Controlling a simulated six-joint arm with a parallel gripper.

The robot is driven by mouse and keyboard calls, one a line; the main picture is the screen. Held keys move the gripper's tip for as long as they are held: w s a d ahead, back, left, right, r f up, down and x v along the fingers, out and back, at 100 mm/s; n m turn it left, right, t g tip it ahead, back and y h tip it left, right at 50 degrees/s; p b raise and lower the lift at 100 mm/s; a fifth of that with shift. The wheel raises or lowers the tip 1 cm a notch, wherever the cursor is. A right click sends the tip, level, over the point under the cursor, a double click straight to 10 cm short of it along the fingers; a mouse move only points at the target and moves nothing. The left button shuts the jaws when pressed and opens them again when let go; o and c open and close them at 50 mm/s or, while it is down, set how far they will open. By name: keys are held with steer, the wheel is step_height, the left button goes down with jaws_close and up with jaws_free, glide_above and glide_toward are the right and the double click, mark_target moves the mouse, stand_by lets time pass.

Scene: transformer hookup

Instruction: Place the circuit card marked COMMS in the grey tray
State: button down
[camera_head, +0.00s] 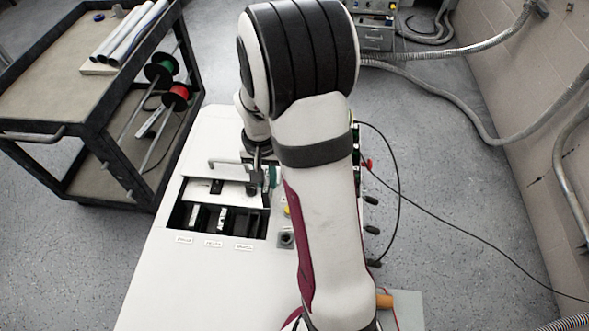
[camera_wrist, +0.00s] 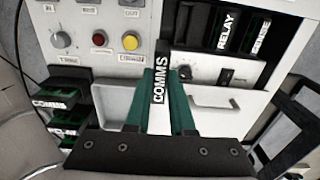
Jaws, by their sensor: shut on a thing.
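My gripper (camera_wrist: 162,112) is shut on a circuit card (camera_wrist: 160,86) whose white edge reads COMMS, with green parts on both sides of that edge. In the head view my gripper (camera_head: 262,176) is over the white cabinet, beside the handled panel, partly hidden by my arm. In the wrist view a pale shallow recess (camera_wrist: 113,104) lies left of the held card; I cannot tell whether it is the grey tray. Another COMMS label (camera_wrist: 50,104) shows on a dark rack with green cards at the left.
Cards marked RELAY (camera_wrist: 226,30) and FUSE (camera_wrist: 259,36) stand in dark slots. A yellow button (camera_wrist: 131,41), a red button (camera_wrist: 99,38) and a grey knob (camera_wrist: 61,39) stick out nearby. The panel has a raised handle (camera_wrist: 215,107). A black cart (camera_head: 60,132) stands at the left.

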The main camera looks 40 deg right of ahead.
steer(key=s+d+r, duration=0.4)
steer(key=d, duration=0.5)
steer(key=s+d+r, duration=0.3)
steer(key=d, duration=0.6)
steer(key=w+a+f, duration=0.1)
steer(key=w+f, duration=0.2)
steer(key=w+a+f, duration=0.1)
steer(key=w+f, duration=0.2)
steer(key=w, duration=0.1)
steer(key=w+a+f, duration=0.2)
steer(key=w+f, duration=0.1)
steer(key=shift+w+f, duration=0.15)
steer(key=shift+f, duration=0.6)
steer(key=c, duration=0.8)
jaws_free()
steer(key=shift+f, duration=0.15)
